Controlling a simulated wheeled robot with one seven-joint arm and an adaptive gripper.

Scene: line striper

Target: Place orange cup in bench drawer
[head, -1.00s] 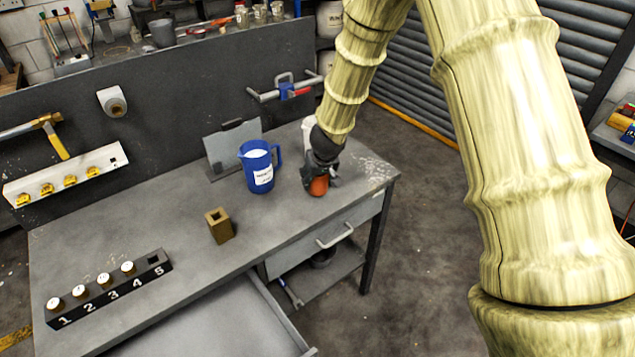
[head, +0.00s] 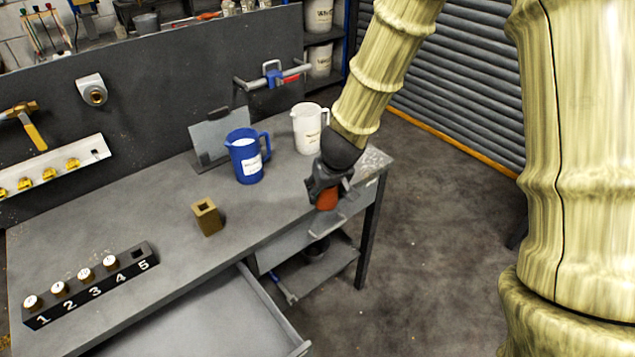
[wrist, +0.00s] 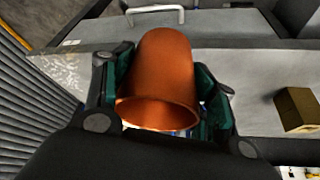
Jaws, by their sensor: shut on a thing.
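My gripper (head: 328,188) is shut on the orange cup (head: 327,198), near the right end of the bench's front edge and seemingly raised above it. In the wrist view the cup (wrist: 158,75) sits between both fingers, its open rim toward the camera. One bench drawer (head: 215,320) is pulled out at the lower left; its visible inside looks empty. A second drawer front (head: 285,247) at the right is closed and partly hidden by my gripper. Its handle (wrist: 155,14) shows in the wrist view.
On the bench stand a blue pitcher (head: 246,157), a white pitcher (head: 308,128), a brown square block with a hole (head: 207,217) and a numbered rack (head: 95,290) with several capped bottles. The bench front between block and open drawer is clear.

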